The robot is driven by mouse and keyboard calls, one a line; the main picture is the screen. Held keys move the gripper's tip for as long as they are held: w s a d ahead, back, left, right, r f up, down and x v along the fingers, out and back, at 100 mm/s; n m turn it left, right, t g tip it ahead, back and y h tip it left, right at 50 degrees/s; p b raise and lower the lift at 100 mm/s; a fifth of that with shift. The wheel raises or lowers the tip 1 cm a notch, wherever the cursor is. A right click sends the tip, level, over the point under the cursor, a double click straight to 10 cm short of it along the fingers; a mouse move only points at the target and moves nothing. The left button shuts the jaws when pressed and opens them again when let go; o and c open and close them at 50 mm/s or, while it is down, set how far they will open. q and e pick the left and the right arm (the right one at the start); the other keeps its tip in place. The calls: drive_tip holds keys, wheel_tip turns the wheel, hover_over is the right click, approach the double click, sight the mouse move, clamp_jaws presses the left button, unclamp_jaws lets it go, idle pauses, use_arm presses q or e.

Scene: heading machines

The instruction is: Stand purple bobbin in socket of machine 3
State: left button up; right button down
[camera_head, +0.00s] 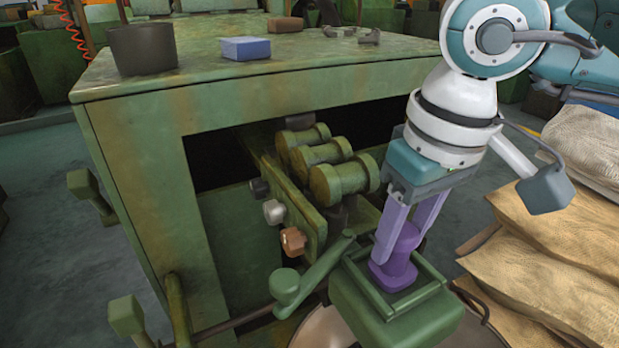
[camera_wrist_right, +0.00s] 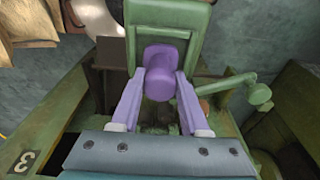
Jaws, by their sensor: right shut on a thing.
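The purple bobbin (camera_head: 399,254) stands about upright between the fingers of my right gripper (camera_head: 408,232), which is shut on it. Its lower flange is at the square green socket (camera_head: 440,279) on the machine's front; I cannot tell whether it touches the socket floor. In the right wrist view the bobbin (camera_wrist_right: 160,75) sits between both fingers of my right gripper (camera_wrist_right: 160,98), with the green socket (camera_wrist_right: 168,14) behind it. A plate marked 3 (camera_wrist_right: 24,162) shows on the machine there. My left gripper is not in view.
A green crank handle (camera_head: 312,280) lies just left of the socket. Several green rollers (camera_head: 340,180) sit in the machine's opening. On the machine top (camera_head: 200,75) are a dark pot (camera_head: 143,50) and a blue block (camera_head: 245,48). Tan sacks (camera_head: 545,255) are stacked at right.

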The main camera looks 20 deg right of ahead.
drive_tip(key=shift+f, duration=0.1)
drive_tip(key=shift+c, duration=2)
unclamp_jaws()
